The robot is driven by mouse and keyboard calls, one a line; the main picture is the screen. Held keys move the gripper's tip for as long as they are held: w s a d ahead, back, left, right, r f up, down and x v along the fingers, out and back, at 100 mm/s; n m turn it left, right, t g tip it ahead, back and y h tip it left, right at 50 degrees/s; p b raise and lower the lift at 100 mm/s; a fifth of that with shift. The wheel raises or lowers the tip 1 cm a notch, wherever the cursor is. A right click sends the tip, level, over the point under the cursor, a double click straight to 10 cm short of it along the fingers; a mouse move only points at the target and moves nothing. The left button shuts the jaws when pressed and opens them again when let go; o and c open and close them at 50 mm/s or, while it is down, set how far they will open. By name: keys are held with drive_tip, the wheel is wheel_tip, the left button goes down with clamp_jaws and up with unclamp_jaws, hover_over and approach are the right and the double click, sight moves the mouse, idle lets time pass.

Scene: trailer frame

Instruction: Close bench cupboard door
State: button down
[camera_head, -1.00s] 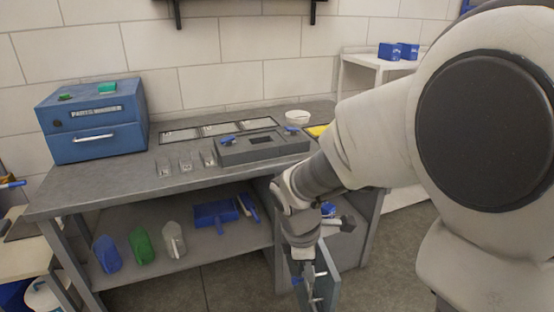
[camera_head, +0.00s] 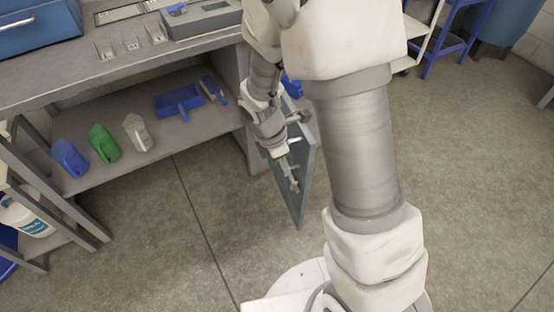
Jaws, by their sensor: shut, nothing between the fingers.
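The bench cupboard door (camera_head: 302,190) is a grey-blue panel standing open at the right end of the bench, swung out over the floor. Blue items show in the cupboard opening behind it, mostly hidden by my arm. My gripper (camera_head: 292,183) points down in front of the left face of the door, close to it. The fingers are shut and empty. I cannot tell whether they touch the panel or its handle.
The bench lower shelf (camera_head: 110,113) holds a blue scoop (camera_head: 69,157), a green scoop (camera_head: 104,143), a white scoop (camera_head: 137,133) and a blue dustpan (camera_head: 179,101). Floor (camera_head: 190,230) in front is clear. A blue-framed cart (camera_head: 457,45) stands at the back right.

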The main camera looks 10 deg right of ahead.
drive_tip(key=shift+w+d+r, duration=0.1)
drive_tip(key=shift+w+d, duration=0.05)
drive_tip(key=shift+d, duration=0.65)
drive_tip(key=shift+w+d+r, duration=0.1)
drive_tip(key=shift+d, duration=0.65)
